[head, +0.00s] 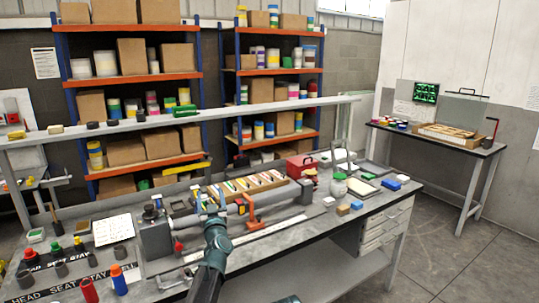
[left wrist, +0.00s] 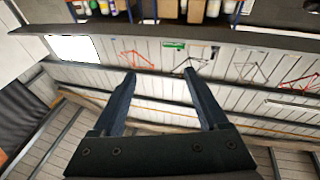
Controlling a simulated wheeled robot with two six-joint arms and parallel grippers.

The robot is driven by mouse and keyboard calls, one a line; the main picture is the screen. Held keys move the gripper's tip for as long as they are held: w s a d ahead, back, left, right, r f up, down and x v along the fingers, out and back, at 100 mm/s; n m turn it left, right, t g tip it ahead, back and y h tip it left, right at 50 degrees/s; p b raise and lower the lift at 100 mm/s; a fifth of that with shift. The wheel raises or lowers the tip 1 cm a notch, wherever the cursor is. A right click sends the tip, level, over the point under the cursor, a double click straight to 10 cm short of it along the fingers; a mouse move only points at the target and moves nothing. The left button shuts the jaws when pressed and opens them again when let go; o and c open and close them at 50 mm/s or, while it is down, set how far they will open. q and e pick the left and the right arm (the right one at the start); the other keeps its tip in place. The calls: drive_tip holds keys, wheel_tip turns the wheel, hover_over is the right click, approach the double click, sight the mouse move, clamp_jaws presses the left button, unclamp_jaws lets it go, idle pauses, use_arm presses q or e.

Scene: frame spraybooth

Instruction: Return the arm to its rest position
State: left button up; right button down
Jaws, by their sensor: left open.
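My left arm (head: 212,262) reaches in from the bottom of the head view, over the front of the workbench. Its gripper (head: 210,203) points away from me, in front of the grey clamp bar and the tray of coloured strips. In the left wrist view the left gripper (left wrist: 159,78) has its two dark fingers wide apart with nothing between them. My right gripper is not in the head view.
The workbench (head: 305,235) holds a grey clamp fixture (head: 156,238), a tray of coloured strips (head: 250,185), a red toolbox (head: 300,166) and, at front left, several coloured bottles and caps. Shelves (head: 128,80) stand behind. Open floor (head: 450,240) lies at right.

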use_arm(q)
drive_tip(key=s+d+f+m+g+h, duration=0.3)
drive_tip(key=s+d+f+g+h, duration=0.15)
drive_tip(key=f, duration=0.35)
drive_tip(key=s+d+f+m+g+h, duration=0.35)
drive_tip(key=s+d+f+h, duration=0.2)
drive_tip(key=f, duration=0.25)
drive_tip(key=s+a+f+n+g+y, duration=0.15)
drive_tip(key=s+f+g, duration=0.25)
drive_tip(key=s, duration=0.4)
drive_tip(key=s+a+f+g+y, duration=0.1)
drive_tip(key=s+a+f+g, duration=0.25)
drive_tip(key=s, duration=0.55)
drive_tip(key=s+a+f+n+g+y, duration=0.15)
drive_tip(key=s+f+g, duration=0.25)
drive_tip(key=s, duration=0.4)
drive_tip(key=s+d+r+m+g+y, duration=0.1)
drive_tip(key=s+d+m, duration=0.3)
drive_tip(key=d, duration=0.6)
drive_tip(key=shift+s+d+y+p, duration=0.3)
drive_tip(key=shift+s+p, duration=0.15)
drive_tip(key=shift+s, duration=0.6)
